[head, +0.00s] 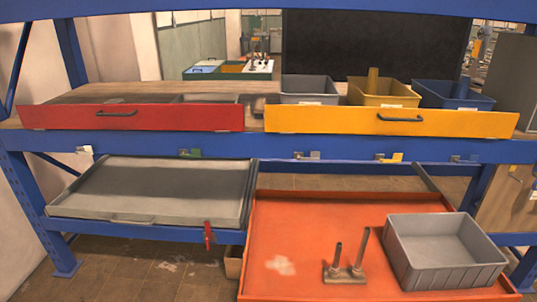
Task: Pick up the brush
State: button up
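I cannot make out for certain which thing is the brush. A small red upright object (208,236) shows at the front edge of the grey tray (150,190), on the lower left; it is too small to identify. A tan upright piece (373,79) stands in or behind the yellow bin (384,94) on the upper shelf; its lower part is hidden. My gripper is not in view.
A blue rack holds a red drawer (70,118) and a yellow drawer (340,121). Above are a grey bin (308,90) and a blue bin (453,96). The orange tray (300,215) holds a grey bin (445,268) and a two-post metal piece (345,274); its left part is clear.

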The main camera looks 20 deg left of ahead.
aim_at(260, 106)
jog(key=i+j, duration=0.15)
jog(key=j, duration=0.2)
jog(key=i+j, duration=0.1)
jog(key=j, duration=0.25)
jog(key=i+j, duration=0.15)
jog(key=j, duration=0.2)
jog(key=i+j, duration=0.1)
jog(key=j, duration=0.3)
jog(key=i+j, duration=0.15)
jog(key=j, duration=0.2)
jog(key=i+j, duration=0.1)
jog(key=j, duration=0.25)
